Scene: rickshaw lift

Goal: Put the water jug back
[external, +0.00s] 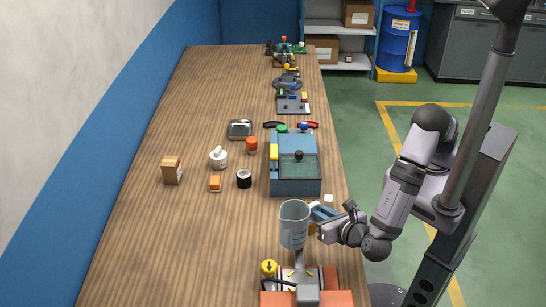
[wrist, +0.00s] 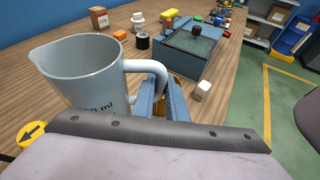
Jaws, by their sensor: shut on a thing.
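The grey, translucent water jug (external: 294,228) is upright near the front of the wooden table, in front of the blue-grey box. In the wrist view the jug (wrist: 85,80) is at the left, open top up, with its handle to the right. My gripper (external: 316,213) comes from the right and is shut on the handle. Its blue fingers (wrist: 165,100) show by the handle in the wrist view. The jug's base is hidden in the wrist view. I cannot tell whether the base is clear of the surface below.
A fixture with red blocks (external: 337,298) and a yellow arrow disc (external: 269,267) stands at the front edge. The blue-grey box (external: 295,186) with a dark lid is behind the jug. A white cube (external: 328,198) is beside it. The table's left side is mostly clear.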

